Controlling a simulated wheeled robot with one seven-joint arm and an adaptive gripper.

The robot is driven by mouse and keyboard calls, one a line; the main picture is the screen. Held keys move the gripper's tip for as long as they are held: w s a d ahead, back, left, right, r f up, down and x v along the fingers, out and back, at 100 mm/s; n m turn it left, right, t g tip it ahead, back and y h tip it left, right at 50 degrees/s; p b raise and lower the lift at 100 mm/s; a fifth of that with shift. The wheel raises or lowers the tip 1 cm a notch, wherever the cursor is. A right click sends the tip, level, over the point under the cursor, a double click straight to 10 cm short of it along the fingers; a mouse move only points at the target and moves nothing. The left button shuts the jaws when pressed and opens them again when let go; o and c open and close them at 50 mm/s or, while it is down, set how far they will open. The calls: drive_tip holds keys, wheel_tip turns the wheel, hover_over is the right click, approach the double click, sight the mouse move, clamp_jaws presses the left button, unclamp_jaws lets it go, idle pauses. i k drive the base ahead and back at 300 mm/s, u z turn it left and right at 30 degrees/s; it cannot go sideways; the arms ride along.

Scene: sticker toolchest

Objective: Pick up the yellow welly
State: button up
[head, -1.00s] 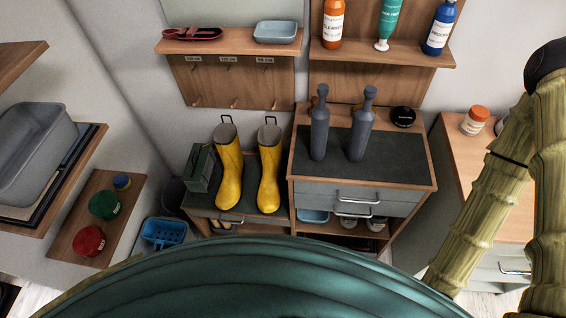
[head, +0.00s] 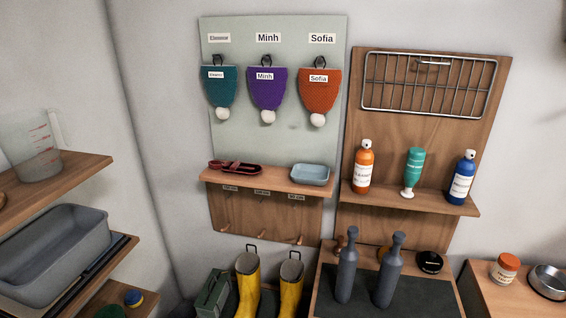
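Two yellow wellies stand upright side by side at the bottom of the head view. The left yellow welly (head: 247,287) and the right yellow welly (head: 291,288) each have a dark loop at the top. Their feet are cut off by the lower picture edge. My gripper is not in view.
A green metal box (head: 213,295) stands left of the wellies. A dark-topped cabinet (head: 325,300) with two grey bottle-shaped objects (head: 365,275) stands to their right. A small shelf (head: 265,183) with pegs below hangs above them. A grey tub (head: 50,255) sits on the left shelving.

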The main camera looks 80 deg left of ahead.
sight(248, 268)
drive_tip(key=z, duration=0.05)
drive_tip(key=k, duration=1.6)
drive_tip(key=u, duration=2.15)
drive_tip(key=i, duration=0.5)
drive_tip(key=u, duration=0.05)
